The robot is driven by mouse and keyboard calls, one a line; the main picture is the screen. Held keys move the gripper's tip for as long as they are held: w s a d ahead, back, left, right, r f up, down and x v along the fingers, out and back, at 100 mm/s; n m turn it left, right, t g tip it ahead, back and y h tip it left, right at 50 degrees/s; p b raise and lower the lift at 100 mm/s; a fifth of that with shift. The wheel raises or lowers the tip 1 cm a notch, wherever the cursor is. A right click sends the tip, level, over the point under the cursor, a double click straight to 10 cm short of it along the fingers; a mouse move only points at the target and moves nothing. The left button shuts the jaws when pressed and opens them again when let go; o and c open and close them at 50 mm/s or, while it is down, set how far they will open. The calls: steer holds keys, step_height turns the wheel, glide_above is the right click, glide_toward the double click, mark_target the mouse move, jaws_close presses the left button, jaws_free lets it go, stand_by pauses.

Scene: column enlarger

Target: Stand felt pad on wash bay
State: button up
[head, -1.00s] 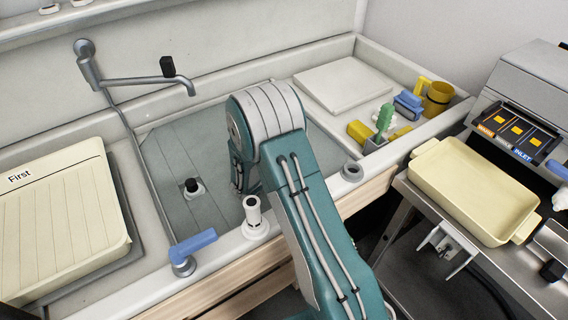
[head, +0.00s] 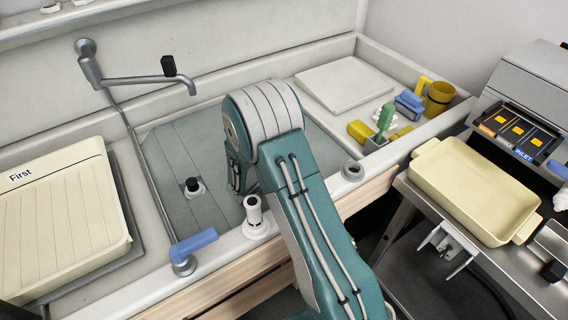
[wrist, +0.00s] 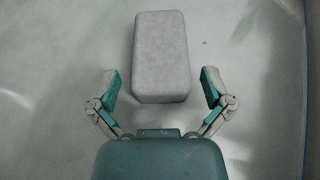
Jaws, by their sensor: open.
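A pale grey block with rounded corners, which looks like the felt pad (wrist: 160,52), shows in the wrist view on a light grey surface. My gripper (wrist: 161,86) is open, with one finger to each side of the pad's near half. A gap shows between each finger and the pad, and nothing is held. The pad's height against the fingertips is hard to tell. In the head view my arm hides both gripper and pad. The sunken grey basin (head: 185,220) there may be the wash bay; no label on it is readable.
A faucet (head: 140,80) reaches over the basin. A black-topped plug (head: 192,187) stands in it. A ribbed cream board marked First (head: 65,225) lies left. A cream tray (head: 472,190) sits farther right.

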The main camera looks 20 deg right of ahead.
steer(key=shift+v, duration=3.35)
steer(key=shift+s, duration=0.1)
steer(key=v, duration=0.7)
steer(key=shift+a, duration=0.3)
steer(key=s+d+r+m+g+y, duration=0.1)
steer(key=s+d+r+m+g, duration=0.1)
steer(key=s+r+m, duration=0.1)
steer(key=s+d+r+m+g+y, duration=0.1)
steer(key=s+d+r+m, duration=0.1)
steer(key=s+r+m, duration=0.2)
steer(key=s+d+r+m+g+y, duration=0.1)
steer(key=s+d+r+m+g, duration=0.1)
steer(key=s+r+m, duration=0.2)
steer(key=shift+s+d+r+m+g, duration=0.1)
steer(key=shift+d+r+m+g, duration=0.25)
steer(key=shift+r+m, duration=0.55)
steer(key=s+a+r+m+t+y, duration=0.4)
steer(key=s+r+m+y, duration=0.4)
steer(key=s+m, duration=0.3)
steer(key=shift+s+a+r+m, duration=0.3)
steer(key=shift+s+r+m, duration=0.15)
steer(key=shift+r, duration=0.15)
